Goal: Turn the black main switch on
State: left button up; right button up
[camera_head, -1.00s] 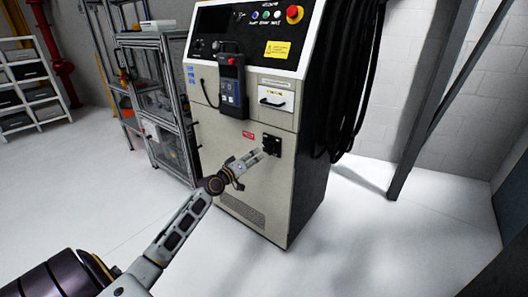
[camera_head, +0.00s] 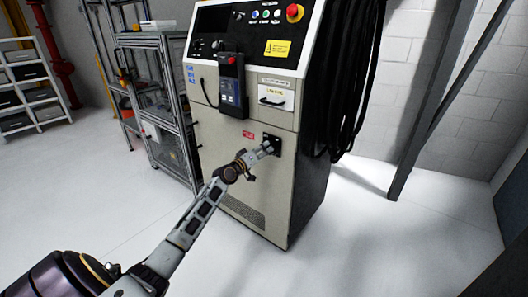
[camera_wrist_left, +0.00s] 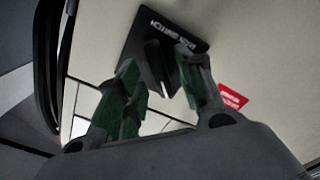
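The black main switch (camera_head: 274,139) is on the front of the beige control cabinet, below a drawer handle. My left gripper (camera_head: 265,150) is right at it and covers part of it. In the left wrist view, the black plate with white lettering (camera_wrist_left: 186,38) appears rotated, and its black handle (camera_wrist_left: 156,66) stands out from it. The left gripper's green-padded fingers (camera_wrist_left: 157,66) are apart, one on each side of the handle. The handle looks nearer the right-hand finger; I cannot tell whether it touches. My right gripper is not in view.
The control cabinet (camera_head: 240,170) carries a hanging pendant (camera_head: 231,85), a red emergency stop (camera_head: 294,12) and a drawer handle (camera_head: 271,102). Black cables (camera_head: 350,80) hang on its right side. A glass-sided frame (camera_head: 165,100) stands left. The floor in front is clear.

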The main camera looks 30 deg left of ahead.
pick_arm(q)
jog(key=shift+w, duration=0.3)
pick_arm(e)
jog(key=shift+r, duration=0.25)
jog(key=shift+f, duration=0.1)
pick_arm(q)
grip_shut()
